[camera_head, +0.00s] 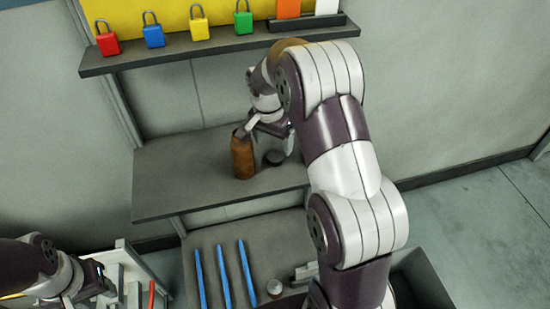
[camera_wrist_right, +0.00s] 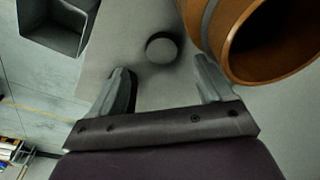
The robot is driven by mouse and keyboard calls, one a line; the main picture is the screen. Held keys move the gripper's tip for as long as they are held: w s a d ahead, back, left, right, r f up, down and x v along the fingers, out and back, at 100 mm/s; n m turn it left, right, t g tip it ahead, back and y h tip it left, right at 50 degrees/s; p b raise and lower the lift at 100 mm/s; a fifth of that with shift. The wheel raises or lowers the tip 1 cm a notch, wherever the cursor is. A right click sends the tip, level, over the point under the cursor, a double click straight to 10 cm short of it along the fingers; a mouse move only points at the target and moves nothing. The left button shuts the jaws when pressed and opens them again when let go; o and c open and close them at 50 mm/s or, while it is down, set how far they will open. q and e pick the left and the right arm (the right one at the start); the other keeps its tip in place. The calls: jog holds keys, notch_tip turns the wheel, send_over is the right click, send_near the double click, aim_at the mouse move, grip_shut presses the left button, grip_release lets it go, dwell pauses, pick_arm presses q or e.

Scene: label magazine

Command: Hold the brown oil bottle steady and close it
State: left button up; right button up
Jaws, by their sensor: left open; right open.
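The brown oil bottle (camera_head: 243,158) stands upright on the grey shelf. Its open mouth shows large at the upper right of the right wrist view (camera_wrist_right: 282,42). A dark round cap (camera_head: 275,157) lies on the shelf just right of the bottle; it also shows in the right wrist view (camera_wrist_right: 161,47), ahead of the fingers and roughly between them. My right gripper (camera_head: 268,132) is open and empty above the cap, one finger close beside the bottle; contact cannot be told. My left gripper (camera_head: 104,286) is open at the lower left, far from the bottle.
The grey shelf (camera_head: 170,185) is bare left of the bottle. Coloured padlocks (camera_head: 200,28) stand on a ledge above. Below are blue sticks (camera_head: 223,277), a small round container (camera_head: 274,287), a white rack (camera_head: 132,262) near my left gripper and a dark bin (camera_head: 425,278).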

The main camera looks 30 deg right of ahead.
aim_at(275, 156)
jog(key=shift+f, duration=0.55)
jog(key=f, duration=0.3)
jog(key=w+d+f, duration=0.1)
jog(key=f, duration=0.1)
jog(key=shift+f+b, duration=0.1)
jog(key=shift+b, duration=0.3)
jog(key=shift+s, duration=0.1)
jog(key=c, duration=1.1)
